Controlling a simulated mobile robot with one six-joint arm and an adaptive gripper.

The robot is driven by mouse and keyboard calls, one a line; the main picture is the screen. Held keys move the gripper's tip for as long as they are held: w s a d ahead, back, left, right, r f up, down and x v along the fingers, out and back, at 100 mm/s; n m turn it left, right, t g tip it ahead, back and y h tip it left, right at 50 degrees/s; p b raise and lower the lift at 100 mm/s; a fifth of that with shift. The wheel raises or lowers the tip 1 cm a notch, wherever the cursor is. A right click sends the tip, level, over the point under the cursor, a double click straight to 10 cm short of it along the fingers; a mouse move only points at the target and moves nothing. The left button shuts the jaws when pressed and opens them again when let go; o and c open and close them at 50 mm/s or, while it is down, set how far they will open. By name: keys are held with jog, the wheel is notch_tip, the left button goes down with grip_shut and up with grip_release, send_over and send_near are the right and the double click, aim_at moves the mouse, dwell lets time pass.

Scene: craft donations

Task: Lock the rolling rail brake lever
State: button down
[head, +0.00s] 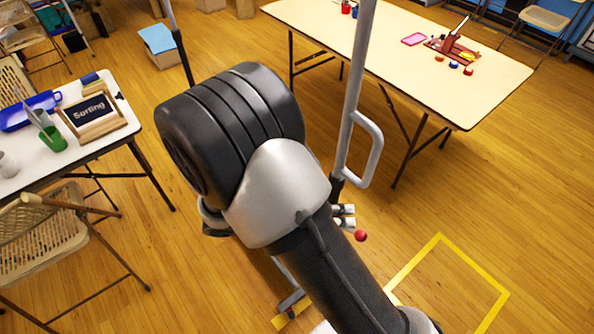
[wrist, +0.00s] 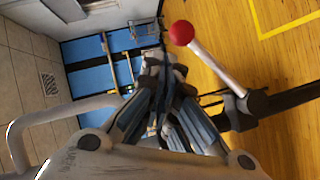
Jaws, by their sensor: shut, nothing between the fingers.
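The brake lever has a red ball knob on a silver rod (wrist: 213,66), rising at a slant from a dark pivot clamp on a black bar in the wrist view. In the head view only its red knob (head: 361,236) shows clearly, just right of my gripper's tips. My gripper (wrist: 165,72) is shut and empty, with its tips left of the rod and below the knob in the wrist view. A gap seems to separate them, though depth is hard to judge. In the head view my gripper (head: 346,216) is mostly hidden behind my arm. The rail's grey post (head: 354,90) stands upright with a loop handle (head: 373,150).
A cream table (head: 450,85) with small craft items stands at the back right. A white table (head: 95,140) with a Sorting sign stands at the left, beside a folding chair (head: 45,240). A yellow taped square (head: 470,265) marks clear wooden floor at the lower right.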

jog(key=shift+r, duration=0.1)
jog(key=s+a+r+p, duration=0.1)
jog(key=a+r+p, duration=0.3)
jog(key=a+r, duration=0.4)
jog(key=shift+s+a+p, duration=0.35)
jog(key=shift+a, duration=0.75)
jog(key=s+d+r+n+t+y, duration=0.3)
jog(key=s+d+r+y, duration=0.6)
jog(key=d+r+y, duration=0.3)
jog(key=shift+d+r+y, duration=0.25)
jog(key=shift+d+y, duration=0.3)
jog(key=shift+y, duration=0.95)
